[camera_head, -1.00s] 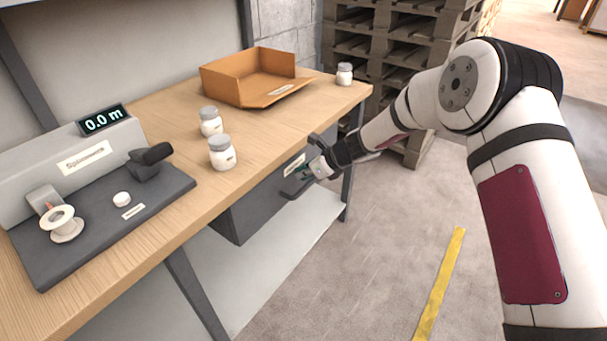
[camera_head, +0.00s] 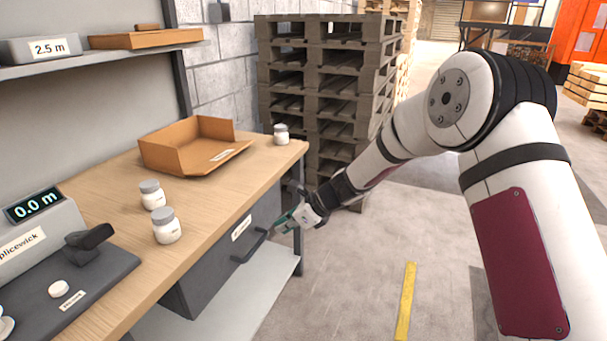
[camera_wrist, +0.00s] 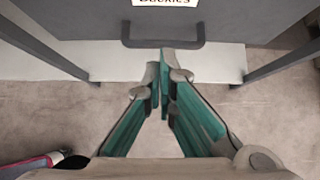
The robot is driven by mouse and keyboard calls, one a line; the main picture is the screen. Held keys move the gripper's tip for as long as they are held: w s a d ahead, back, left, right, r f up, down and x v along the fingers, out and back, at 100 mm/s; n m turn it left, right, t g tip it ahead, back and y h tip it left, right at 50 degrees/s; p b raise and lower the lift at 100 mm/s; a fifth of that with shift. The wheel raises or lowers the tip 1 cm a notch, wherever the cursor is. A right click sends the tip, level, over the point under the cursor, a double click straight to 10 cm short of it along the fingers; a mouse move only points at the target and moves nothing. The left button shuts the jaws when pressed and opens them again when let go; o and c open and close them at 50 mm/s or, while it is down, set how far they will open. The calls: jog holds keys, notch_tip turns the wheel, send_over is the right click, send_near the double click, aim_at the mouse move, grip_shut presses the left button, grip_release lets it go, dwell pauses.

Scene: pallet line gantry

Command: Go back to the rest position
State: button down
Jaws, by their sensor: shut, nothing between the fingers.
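My gripper (camera_head: 285,223) is in front of the grey drawer (camera_head: 215,262) under the workbench, near the drawer's dark handle (camera_head: 250,246). In the wrist view my gripper (camera_wrist: 161,72) has its green fingers together with nothing between them. The handle (camera_wrist: 162,44) is just beyond the fingertips there; whether they touch it I cannot tell. The drawer looks closed, with a label on its front (camera_wrist: 90,18).
The wooden bench (camera_head: 215,206) carries white jars (camera_head: 166,228), an orange open box (camera_head: 165,158) and a grey device (camera_head: 45,240). Pallets (camera_head: 325,95) are stacked behind. The floor (camera_head: 350,270) to the right is clear, with a yellow line (camera_head: 406,300).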

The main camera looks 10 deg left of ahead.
jog(key=s+d+r+n+g+h, duration=0.1)
jog(key=s+d+r+n, duration=0.5)
jog(key=s+r, duration=0.25)
jog(key=s+d+r+n+h, duration=0.2)
jog(key=s+d+r+n, duration=0.35)
jog(key=s+r, duration=0.35)
jog(key=s+d+r+n+h, duration=0.1)
jog(key=s+d+n+h, duration=0.15)
jog(key=s+d, duration=0.6)
jog(key=s+d+r+n+h, duration=0.1)
jog(key=s+d+n, duration=0.35)
jog(key=s, duration=0.65)
jog(key=s+d+r+n+h, duration=0.1)
jog(key=s+d+n+h, duration=0.15)
jog(key=s+d, duration=0.55)
notch_tip(320, 180, up, 17)
jog(key=a+t+p, duration=0.1)
jog(key=t+p, duration=0.1)
jog(key=p, duration=1.3)
jog(key=shift+s+a+f, duration=0.2)
jog(key=shift+s, duration=0.15)
